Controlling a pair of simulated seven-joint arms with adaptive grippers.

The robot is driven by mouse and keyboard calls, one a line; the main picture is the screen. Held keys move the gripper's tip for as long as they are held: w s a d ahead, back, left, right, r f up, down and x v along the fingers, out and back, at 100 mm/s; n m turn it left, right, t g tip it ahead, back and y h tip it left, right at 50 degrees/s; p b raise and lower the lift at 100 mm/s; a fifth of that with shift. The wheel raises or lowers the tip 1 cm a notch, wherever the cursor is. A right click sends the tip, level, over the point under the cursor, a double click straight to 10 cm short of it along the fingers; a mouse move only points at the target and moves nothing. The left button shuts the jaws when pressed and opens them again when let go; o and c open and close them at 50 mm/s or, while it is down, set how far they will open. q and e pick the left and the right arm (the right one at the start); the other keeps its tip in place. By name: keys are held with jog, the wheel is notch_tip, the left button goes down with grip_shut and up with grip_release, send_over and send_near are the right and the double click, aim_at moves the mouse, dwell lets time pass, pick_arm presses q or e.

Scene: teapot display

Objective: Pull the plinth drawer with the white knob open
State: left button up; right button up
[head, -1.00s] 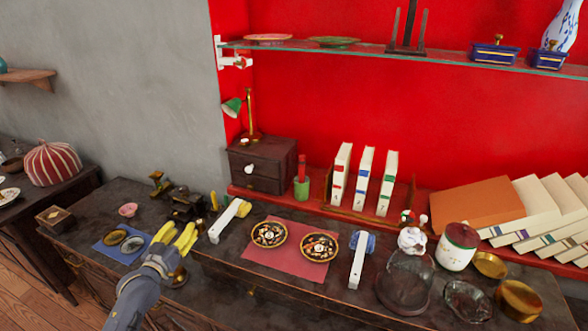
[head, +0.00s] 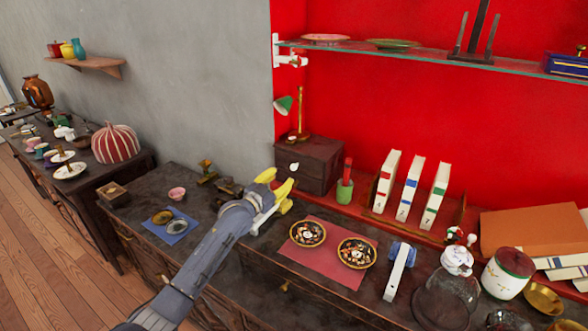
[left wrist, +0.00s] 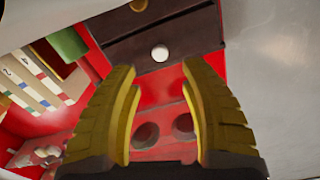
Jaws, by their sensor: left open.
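The dark wooden plinth (head: 318,160) stands on the red ledge against the wall's corner. Its white knob (head: 294,167) sits on the drawer front, which looks flush with the plinth. The knob also shows in the left wrist view (left wrist: 159,53), just beyond and between the fingertips. My left gripper (head: 280,182) has yellow fingers and is open and empty just below the knob, apart from it as far as I can see. In the left wrist view the gripper (left wrist: 159,70) points at the drawer front (left wrist: 190,38). My right gripper is not in view.
A green cup (head: 344,190) with a red stick stands right of the plinth. White books (head: 411,185) and two patterned bowls (head: 308,233) are farther right.

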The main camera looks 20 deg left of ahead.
aim_at(293, 169)
pick_arm(q)
jog(key=x, duration=0.9)
jog(key=shift+c, duration=0.6)
grip_shut()
jog(key=shift+d, duration=0.1)
